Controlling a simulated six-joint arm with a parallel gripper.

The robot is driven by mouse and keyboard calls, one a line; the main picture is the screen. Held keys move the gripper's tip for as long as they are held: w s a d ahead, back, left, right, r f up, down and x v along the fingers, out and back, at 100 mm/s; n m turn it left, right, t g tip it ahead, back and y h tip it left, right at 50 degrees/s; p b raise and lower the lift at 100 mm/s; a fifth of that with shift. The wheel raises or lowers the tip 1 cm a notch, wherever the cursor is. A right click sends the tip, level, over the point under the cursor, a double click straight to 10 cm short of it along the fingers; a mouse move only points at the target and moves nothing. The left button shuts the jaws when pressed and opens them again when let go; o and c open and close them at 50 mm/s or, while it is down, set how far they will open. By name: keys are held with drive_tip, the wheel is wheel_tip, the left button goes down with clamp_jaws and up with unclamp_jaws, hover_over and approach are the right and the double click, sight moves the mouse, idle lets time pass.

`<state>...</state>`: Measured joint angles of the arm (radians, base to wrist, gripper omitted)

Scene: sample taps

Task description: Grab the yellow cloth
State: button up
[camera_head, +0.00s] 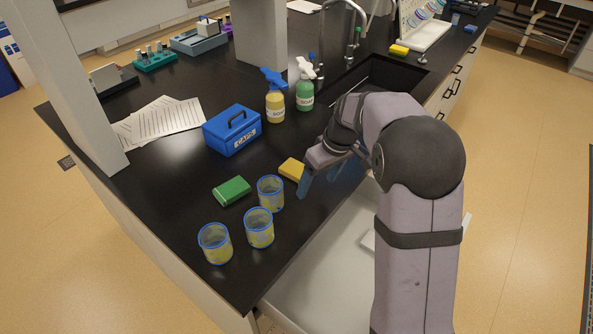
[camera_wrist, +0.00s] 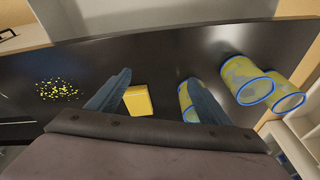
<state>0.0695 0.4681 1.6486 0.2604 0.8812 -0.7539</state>
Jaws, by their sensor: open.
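The yellow cloth (camera_head: 291,169), a small folded block, lies flat on the black counter. It also shows in the wrist view (camera_wrist: 138,101), between my fingers and closer to the left one. My gripper (camera_head: 317,186) is open and empty, just right of the cloth in the head view. In the wrist view its two blue fingers (camera_wrist: 158,77) stand wide apart. I cannot tell its exact height above the counter. The arm hides the counter to the right of the cloth in the head view.
Blue-rimmed beakers (camera_head: 270,194) and a green folded cloth (camera_head: 232,191) are near. A blue caps box (camera_head: 232,130), a yellow bottle (camera_head: 275,106) and a green soap bottle (camera_head: 305,92) stand behind. Yellow specks (camera_wrist: 57,90) lie on the counter. A drawer (camera_head: 325,275) is open below.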

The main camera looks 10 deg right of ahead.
sight(300, 170)
drive_tip(key=shift+w+a+f+n+t+y+p, duration=0.2)
drive_tip(key=shift+w+f+n+p, duration=0.3)
drive_tip(key=shift+w, duration=1.3)
drive_tip(key=shift+w+a+f+n+t+y+p, duration=0.15)
drive_tip(key=shift+w+a+f+n+p, duration=0.35)
drive_tip(key=shift+w, duration=1.3)
drive_tip(key=shift+w+d+f+n+t+y+p, duration=0.2)
drive_tip(key=shift+w+f+n, duration=0.4)
drive_tip(key=shift+w, duration=1.2)
drive_tip(key=shift+a+p+x, duration=0.2)
drive_tip(key=shift+p+x, duration=0.75)
drive_tip(key=shift+x, duration=1)
drive_tip(key=shift+w+r, duration=0.1)
drive_tip(key=c, duration=1.1)
